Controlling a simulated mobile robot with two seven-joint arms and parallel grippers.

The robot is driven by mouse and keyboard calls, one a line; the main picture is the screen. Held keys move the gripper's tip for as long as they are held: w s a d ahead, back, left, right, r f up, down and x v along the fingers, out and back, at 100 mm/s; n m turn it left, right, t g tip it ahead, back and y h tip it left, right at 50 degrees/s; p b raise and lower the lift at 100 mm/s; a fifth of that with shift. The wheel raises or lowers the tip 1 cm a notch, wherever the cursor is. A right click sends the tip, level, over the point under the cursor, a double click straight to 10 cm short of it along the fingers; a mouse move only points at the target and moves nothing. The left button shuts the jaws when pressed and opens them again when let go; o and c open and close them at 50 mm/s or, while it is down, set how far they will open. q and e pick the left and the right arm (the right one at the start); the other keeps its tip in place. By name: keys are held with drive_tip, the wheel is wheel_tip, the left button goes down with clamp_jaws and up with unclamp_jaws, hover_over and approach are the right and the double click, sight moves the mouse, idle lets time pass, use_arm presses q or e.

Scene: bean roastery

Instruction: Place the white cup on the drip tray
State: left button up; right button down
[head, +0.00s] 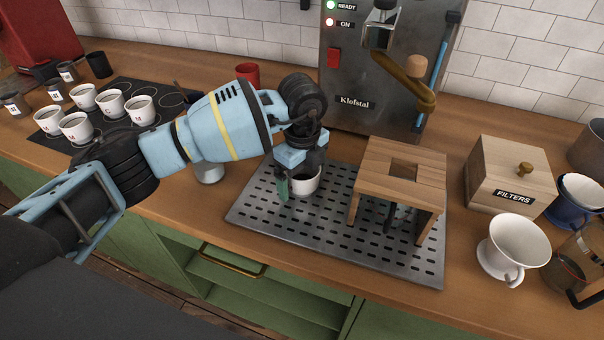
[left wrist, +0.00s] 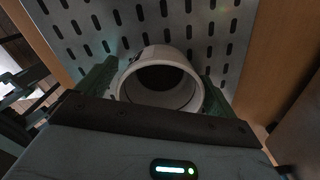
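The white cup (head: 306,181) is at my left gripper (head: 297,187), over the left back part of the drip tray (head: 262,213). In the left wrist view the cup (left wrist: 160,82) sits between the two green fingers of the left gripper (left wrist: 158,88), its open mouth facing the camera. Both fingers appear to press against its sides. The slotted metal of the tray (left wrist: 205,20) lies behind it. I cannot tell whether the cup's base touches the tray. My right gripper is not in view.
A wooden stand (head: 405,163) occupies the tray's right side. The espresso machine (head: 352,95) stands behind. A red cup (head: 248,73) and a metal vessel (head: 209,172) are near my left arm. A filters box (head: 512,172) and white dripper (head: 516,245) are right. Several cups stand on a dark mat (head: 170,100).

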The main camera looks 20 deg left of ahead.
use_arm(q)
drive_tip(key=shift+r, duration=0.25)
wheel_tip(320, 180, up, 12)
idle(0.6)
drive_tip(key=shift+f, duration=0.1)
idle(1.0)
